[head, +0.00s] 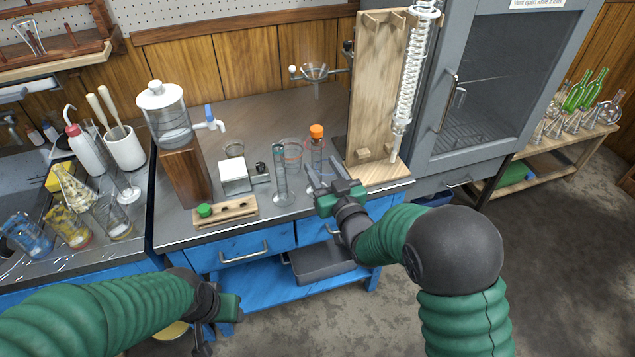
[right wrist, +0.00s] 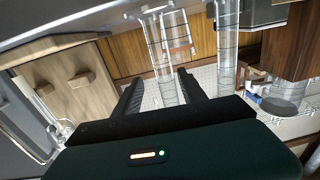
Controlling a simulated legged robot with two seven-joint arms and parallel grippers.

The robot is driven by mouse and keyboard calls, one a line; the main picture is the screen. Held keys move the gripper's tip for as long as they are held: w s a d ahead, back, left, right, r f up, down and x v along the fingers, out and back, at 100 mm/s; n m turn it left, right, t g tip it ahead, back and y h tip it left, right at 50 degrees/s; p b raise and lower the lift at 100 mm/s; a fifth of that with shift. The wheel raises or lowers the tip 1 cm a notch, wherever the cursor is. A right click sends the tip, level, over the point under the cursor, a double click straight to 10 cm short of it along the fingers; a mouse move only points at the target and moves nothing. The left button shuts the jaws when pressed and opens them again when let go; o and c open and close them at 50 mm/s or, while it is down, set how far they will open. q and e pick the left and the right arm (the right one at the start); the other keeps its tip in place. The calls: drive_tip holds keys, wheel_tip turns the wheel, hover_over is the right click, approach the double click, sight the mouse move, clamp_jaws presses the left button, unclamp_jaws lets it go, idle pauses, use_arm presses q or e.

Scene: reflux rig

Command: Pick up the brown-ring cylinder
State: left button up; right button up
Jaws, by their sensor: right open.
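Two clear, slim cylinders stand close together near the front edge of the bench. I cannot make out for certain which has a brown ring. My right gripper (head: 322,172) is open, with its fingers pointing at the orange-capped cylinder. In the right wrist view a clear cylinder (right wrist: 163,50) shows between the open fingertips, and a second one (right wrist: 227,45) stands beside it. My left gripper (head: 216,312) is low, in front of the bench, away from the cylinders.
A clear beaker (head: 292,150) stands close behind the cylinders. A wooden stand (head: 374,90) with a coiled condenser (head: 409,80) is to the right. A wooden block with a green cap (head: 226,211) and a white box (head: 233,175) are to the left.

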drive_tip(key=x, duration=0.2)
drive_tip(key=a+b+x, duration=0.1)
drive_tip(key=x, duration=0.2)
drive_tip(key=shift+s, duration=0.2)
drive_tip(key=shift+s+d+r, duration=0.1)
drive_tip(key=shift+d+r, duration=0.05)
drive_tip(key=shift+c, duration=1.3)
clamp_jaws()
